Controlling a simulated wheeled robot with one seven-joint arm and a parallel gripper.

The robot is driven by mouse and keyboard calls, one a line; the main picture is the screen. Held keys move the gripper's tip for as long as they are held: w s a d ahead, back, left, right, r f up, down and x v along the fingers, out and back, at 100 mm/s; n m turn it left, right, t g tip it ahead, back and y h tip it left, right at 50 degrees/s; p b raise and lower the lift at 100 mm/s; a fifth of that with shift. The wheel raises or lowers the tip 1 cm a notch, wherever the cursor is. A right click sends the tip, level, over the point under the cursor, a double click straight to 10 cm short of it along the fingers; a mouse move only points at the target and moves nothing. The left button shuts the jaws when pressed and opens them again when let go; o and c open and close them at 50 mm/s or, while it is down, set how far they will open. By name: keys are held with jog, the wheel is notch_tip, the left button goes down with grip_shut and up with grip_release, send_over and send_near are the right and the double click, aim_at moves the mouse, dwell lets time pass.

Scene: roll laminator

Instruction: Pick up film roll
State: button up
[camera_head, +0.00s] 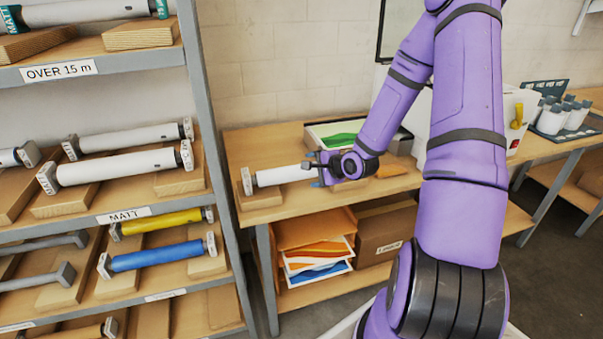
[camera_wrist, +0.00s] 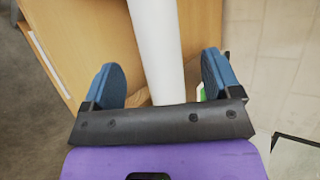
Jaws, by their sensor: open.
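A white film roll (camera_head: 284,174) with a grey end cap lies along the left part of the wooden table in the head view. Its left end is by a wooden block at the table's left edge. The roll also shows in the wrist view (camera_wrist: 157,45), running up between my fingers. My gripper (camera_head: 318,171) is at the roll's right part, with its blue fingers apart. In the wrist view my gripper (camera_wrist: 160,82) has one finger on each side of the roll, with visible gaps. My gripper body hides the roll's right end.
A shelf rack (camera_head: 215,150) on the left holds several white, yellow, blue and grey rolls on wooden blocks. A tray with green sheets (camera_head: 335,136) stands behind my gripper. Cardboard boxes (camera_head: 378,236) and coloured sheets (camera_head: 318,262) are under the table. Bottles (camera_head: 565,117) stand at right.

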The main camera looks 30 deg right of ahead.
aim_at(302, 171)
jog(key=shift+a+x, duration=0.2)
jog(key=shift+x, duration=2.75)
jog(key=c, duration=1.5)
